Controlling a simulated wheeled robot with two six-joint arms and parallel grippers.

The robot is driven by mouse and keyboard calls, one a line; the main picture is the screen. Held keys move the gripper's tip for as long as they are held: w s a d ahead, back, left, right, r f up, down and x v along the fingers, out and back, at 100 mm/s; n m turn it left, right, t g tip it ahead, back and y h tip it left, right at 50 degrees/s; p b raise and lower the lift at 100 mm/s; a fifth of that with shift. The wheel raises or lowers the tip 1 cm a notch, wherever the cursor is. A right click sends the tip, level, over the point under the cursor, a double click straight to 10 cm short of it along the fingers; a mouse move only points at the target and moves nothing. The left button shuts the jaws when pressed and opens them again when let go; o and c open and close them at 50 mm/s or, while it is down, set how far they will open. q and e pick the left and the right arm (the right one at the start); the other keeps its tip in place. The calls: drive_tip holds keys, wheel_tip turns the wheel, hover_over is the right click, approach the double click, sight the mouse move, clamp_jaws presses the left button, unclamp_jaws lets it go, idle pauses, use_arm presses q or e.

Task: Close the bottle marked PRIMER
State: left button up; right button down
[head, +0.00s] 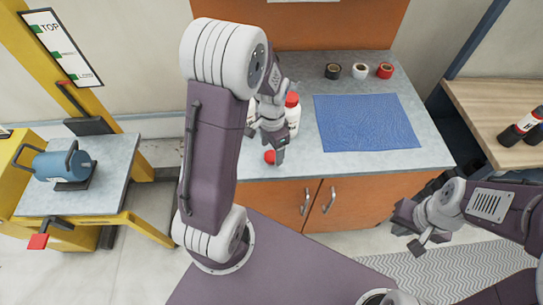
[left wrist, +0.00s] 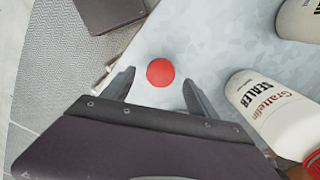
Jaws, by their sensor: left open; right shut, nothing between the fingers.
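A loose red cap (head: 269,157) lies on the grey worktop near its front edge. In the left wrist view the red cap (left wrist: 160,72) shows between and just beyond the fingertips of my open left gripper (left wrist: 158,88); I cannot tell the height gap. In the head view my left gripper (head: 274,150) is over the cap, fingers down. A white bottle (left wrist: 268,105) reads SEALER and has a red cap. Another white bottle (left wrist: 302,20) is cut off by the frame; its label is unreadable. No PRIMER label is legible. My right gripper (head: 416,236) is shut and empty, away from the worktop.
A red-capped white bottle (head: 292,112) stands beside my left gripper, partly hidden by it. A blue mat (head: 366,122) covers the worktop's right side. Tape rolls (head: 360,71) lie behind it. A yellow-framed stand with a blue cylinder (head: 62,165) is at left, a wooden table (head: 500,110) at right.

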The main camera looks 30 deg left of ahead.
use_arm(q)
wheel_tip(320, 180, down, 3)
drive_tip(key=shift+w+r, duration=0.1)
drive_tip(key=shift+r, duration=0.1)
drive_tip(key=shift+r, duration=0.1)
drive_tip(key=c, duration=1.4)
drive_tip(key=shift+r, duration=0.5)
wheel_tip(320, 180, up, 3)
drive_tip(key=shift+f, duration=0.1)
drive_tip(key=w+d+r, duration=0.1)
drive_tip(key=d+r, duration=0.1)
drive_tip(key=d, duration=0.1)
drive_tip(key=w+d+r, duration=0.1)
drive_tip(key=d+r, duration=0.1)
drive_tip(key=d, duration=0.2)
drive_tip(key=w+d+r, duration=0.2)
drive_tip(key=d+r, duration=0.1)
drive_tip(key=d, duration=0.1)
drive_tip(key=shift+r+p, duration=0.1)
drive_tip(key=shift+p, duration=0.25)
